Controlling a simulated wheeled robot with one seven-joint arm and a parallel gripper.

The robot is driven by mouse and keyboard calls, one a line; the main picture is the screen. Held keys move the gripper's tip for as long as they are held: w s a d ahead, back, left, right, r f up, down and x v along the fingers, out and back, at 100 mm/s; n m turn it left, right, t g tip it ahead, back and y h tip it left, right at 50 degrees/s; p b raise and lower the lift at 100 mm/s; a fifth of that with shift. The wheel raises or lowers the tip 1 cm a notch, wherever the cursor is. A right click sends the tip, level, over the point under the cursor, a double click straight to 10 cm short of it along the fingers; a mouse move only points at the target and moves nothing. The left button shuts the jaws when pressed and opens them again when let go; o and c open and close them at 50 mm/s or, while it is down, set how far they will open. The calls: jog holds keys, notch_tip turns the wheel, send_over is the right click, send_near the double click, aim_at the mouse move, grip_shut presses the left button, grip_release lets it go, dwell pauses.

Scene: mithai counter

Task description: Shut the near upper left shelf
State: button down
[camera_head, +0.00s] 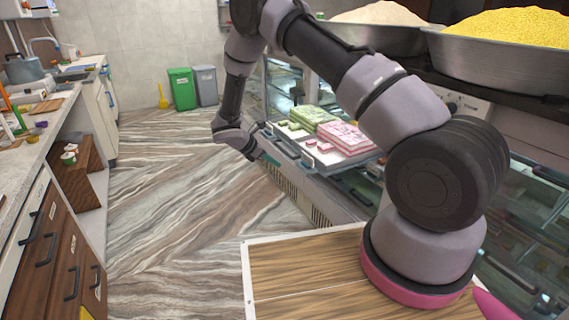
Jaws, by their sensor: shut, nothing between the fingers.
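A shelf (353,168) of the glass display counter (285,78) is pulled out toward the aisle. It carries green sweets (313,117) and pink and white sweets (346,137), with smaller pieces near its front edge. A dark handle (290,149) runs along its front. My gripper (271,159) is shut and empty, with teal fingertips, just in front of the shelf's left front part. I cannot tell whether it touches the shelf. My arm hides part of the counter and the shelf's far right side.
Large metal pans of yellow (525,28) and pale (378,13) sweets stand on the counter top. A worktop with brown drawers (66,262) lines the left. Green (182,88) and grey (205,85) bins stand at the back wall. The marbled floor (170,195) between is clear.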

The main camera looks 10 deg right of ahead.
aim_at(304, 172)
jog(key=d+r+x, duration=0.2)
jog(key=x, duration=0.9)
jog(key=shift+w+d+f, duration=0.2)
jog(key=shift+w+f, duration=0.05)
jog(key=shift+w, duration=0.1)
jog(key=shift+d, duration=0.15)
